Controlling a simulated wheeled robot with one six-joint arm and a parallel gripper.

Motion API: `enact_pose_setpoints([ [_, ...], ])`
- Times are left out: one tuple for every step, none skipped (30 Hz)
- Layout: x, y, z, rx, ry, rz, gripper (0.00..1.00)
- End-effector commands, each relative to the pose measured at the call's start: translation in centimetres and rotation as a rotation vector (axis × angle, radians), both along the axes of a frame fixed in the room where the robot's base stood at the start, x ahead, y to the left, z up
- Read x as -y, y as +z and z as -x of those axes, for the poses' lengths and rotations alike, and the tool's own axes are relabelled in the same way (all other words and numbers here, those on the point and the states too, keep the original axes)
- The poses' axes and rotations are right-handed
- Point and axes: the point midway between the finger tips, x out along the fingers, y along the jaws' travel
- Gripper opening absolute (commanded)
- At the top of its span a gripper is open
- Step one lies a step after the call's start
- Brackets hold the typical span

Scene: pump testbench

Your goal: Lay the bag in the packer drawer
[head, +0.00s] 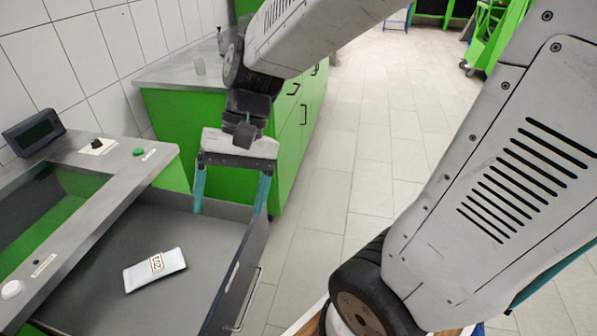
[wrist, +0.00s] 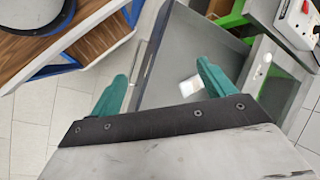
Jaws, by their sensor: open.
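The white bag (head: 155,270) with a small printed label lies flat on the floor of the open grey packer drawer (head: 100,305). In the wrist view the bag (wrist: 189,86) shows as a small pale patch between my fingers, partly hidden by the right one. My gripper (head: 230,210) has two teal fingers spread apart with nothing between them. It hangs above the far right part of the drawer, up and to the right of the bag and clear of it. The drawer (wrist: 165,75) also shows below the fingers in the wrist view.
The packer's grey top carries a dark display (head: 33,132), a black knob (head: 97,146) and a green button (head: 139,152). A green cabinet (head: 240,130) stands behind. A wooden-topped surface (wrist: 60,65) is at the wrist view's upper left. Tiled floor right of the drawer is clear.

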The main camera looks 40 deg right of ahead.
Motion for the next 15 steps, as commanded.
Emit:
enact_pose_setpoints([
  [0.7,1.0,1.3,0.058,0.049,0.052,0.82],
  [1.3,1.4,1.9,0.089,0.077,0.087,0.82],
  [2.0,2.0,2.8,0.129,0.113,0.133,0.82],
  [2.6,2.4,3.4,0.157,0.139,0.168,0.82],
  [3.2,2.7,4.0,0.184,0.164,0.203,0.82],
  [3.9,3.2,4.7,0.220,0.192,0.247,0.82],
  [4.4,3.5,5.2,0.244,0.212,0.277,0.82],
  [4.9,3.8,5.7,0.266,0.230,0.307,0.82],
  [5.5,4.1,6.2,0.291,0.249,0.344,0.82],
  [5.9,4.3,6.5,0.309,0.262,0.367,0.82],
  [6.3,4.5,6.8,0.323,0.272,0.388,0.82],
  [6.7,4.7,7.2,0.340,0.284,0.413,0.82],
  [7.0,4.9,7.3,0.349,0.292,0.427,0.82],
  [7.4,5.0,7.5,0.356,0.296,0.440,0.82],
  [7.6,5.1,7.7,0.363,0.301,0.452,0.82],
])
